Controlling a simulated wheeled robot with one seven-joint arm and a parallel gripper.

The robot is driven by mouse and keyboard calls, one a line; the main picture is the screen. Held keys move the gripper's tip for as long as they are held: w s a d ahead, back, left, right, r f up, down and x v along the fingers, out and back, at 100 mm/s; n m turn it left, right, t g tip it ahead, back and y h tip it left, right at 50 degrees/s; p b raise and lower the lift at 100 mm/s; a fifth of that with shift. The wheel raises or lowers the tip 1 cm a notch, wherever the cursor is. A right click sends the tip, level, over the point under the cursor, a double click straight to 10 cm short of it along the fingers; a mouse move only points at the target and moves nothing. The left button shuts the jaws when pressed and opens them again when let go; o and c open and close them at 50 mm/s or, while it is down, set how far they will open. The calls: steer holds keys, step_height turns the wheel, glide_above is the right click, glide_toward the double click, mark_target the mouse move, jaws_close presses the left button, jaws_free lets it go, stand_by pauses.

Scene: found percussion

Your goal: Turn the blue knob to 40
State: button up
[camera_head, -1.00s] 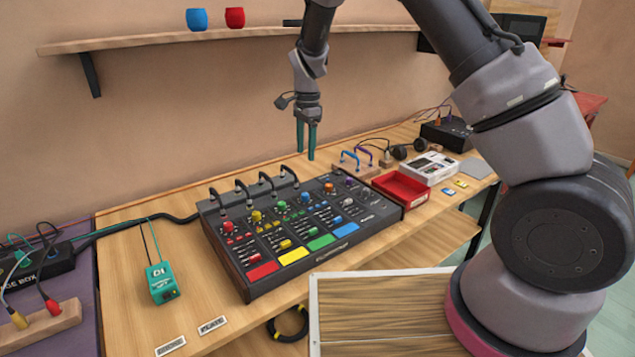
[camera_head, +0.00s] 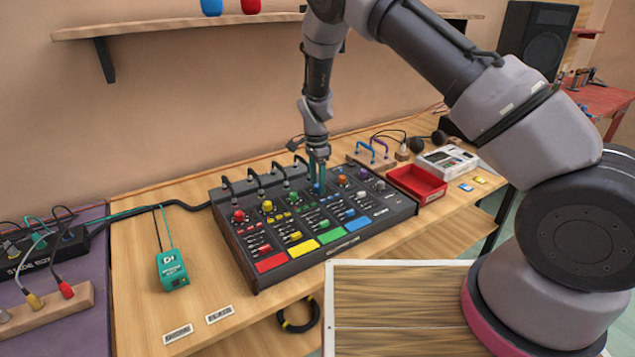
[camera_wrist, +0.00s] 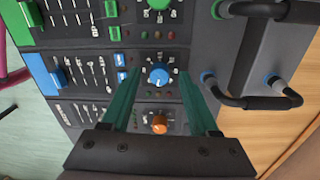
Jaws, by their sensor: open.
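The blue knob (camera_wrist: 159,75) sits on the dark mixer panel in the wrist view, with a white pointer mark and small scale labels around it. My gripper (camera_wrist: 163,80) is open, its two teal fingers on either side of the blue knob with gaps to both. I cannot tell how far above the panel the fingertips are. In the head view my gripper (camera_head: 318,187) points down over the blue knob's column and largely hides it. The mixer (camera_head: 395,213) has a row of coloured knobs, sliders and large coloured pads.
An orange knob (camera_wrist: 159,124) is close to the blue one, and a green knob (camera_wrist: 157,4) is on its other side. Black cable loops (camera_head: 254,178) rise along the mixer's back. A red tray (camera_head: 420,184) is to the right; a teal box (camera_head: 172,269) is to the left.

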steer(key=shift+f, duration=0.2)
jaws_close()
steer(key=shift+n, duration=0.3)
steer(key=n, duration=0.4)
steer(key=shift+n, duration=0.3)
steer(key=n, duration=0.5)
steer(key=shift+n, duration=0.4)
